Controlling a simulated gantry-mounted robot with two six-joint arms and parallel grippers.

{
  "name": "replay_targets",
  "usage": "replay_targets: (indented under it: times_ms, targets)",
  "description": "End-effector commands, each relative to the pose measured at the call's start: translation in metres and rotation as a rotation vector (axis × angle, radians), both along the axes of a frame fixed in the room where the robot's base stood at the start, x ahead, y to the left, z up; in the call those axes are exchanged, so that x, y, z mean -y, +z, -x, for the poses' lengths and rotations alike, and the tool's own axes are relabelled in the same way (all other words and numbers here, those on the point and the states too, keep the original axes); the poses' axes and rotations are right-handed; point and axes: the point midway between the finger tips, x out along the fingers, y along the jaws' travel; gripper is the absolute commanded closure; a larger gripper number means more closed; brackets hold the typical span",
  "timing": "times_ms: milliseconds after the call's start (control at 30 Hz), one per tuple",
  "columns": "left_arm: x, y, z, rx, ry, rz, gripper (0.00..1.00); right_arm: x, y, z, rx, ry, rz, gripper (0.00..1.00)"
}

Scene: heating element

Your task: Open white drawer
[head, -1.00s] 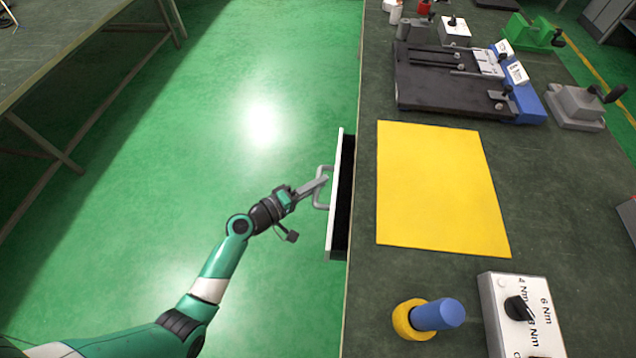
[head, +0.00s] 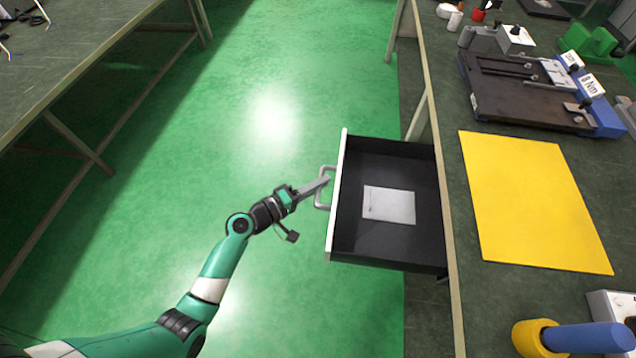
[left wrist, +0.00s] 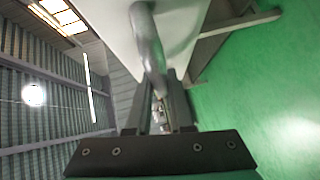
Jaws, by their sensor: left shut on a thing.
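The white drawer (head: 337,205) stands pulled well out from the workbench, its dark inside showing. A white flat item (head: 389,205) lies on its floor. The grey bar handle (head: 323,203) is on the drawer's white front, which faces left. My left gripper (head: 323,181) is at the handle's upper part, shut on it. In the left wrist view the handle (left wrist: 148,45) runs down between the fingers (left wrist: 162,110), with the white drawer front (left wrist: 188,30) behind it. My right gripper is not in view.
The workbench (head: 500,300) carries a yellow mat (head: 535,200), a black and blue fixture (head: 530,90) and a blue-handled tool (head: 580,337). Open green floor (head: 250,110) lies left of the drawer. Another table (head: 80,60) stands at the upper left.

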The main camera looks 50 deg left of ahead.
Motion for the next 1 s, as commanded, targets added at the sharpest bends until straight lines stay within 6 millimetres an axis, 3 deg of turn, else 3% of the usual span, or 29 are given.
replay_targets:
  times_ms: [367,400,567,867,1000]
  targets:
    - [0.0,0.001,0.0,0.001,0.0,0.0,1.0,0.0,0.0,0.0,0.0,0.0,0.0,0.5]
    - [0.0,0.001,0.0,0.001,0.0,0.0,0.77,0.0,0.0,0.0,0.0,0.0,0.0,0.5]
    - [0.0,0.0,0.0,0.001,0.0,0.0,0.51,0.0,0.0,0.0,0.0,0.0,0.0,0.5]
    - [0.0,0.001,0.002,0.0,0.0,0.001,0.51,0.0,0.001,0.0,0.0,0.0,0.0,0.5]
    - [-0.003,0.004,0.017,-0.002,0.003,0.001,0.51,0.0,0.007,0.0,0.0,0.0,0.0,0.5]
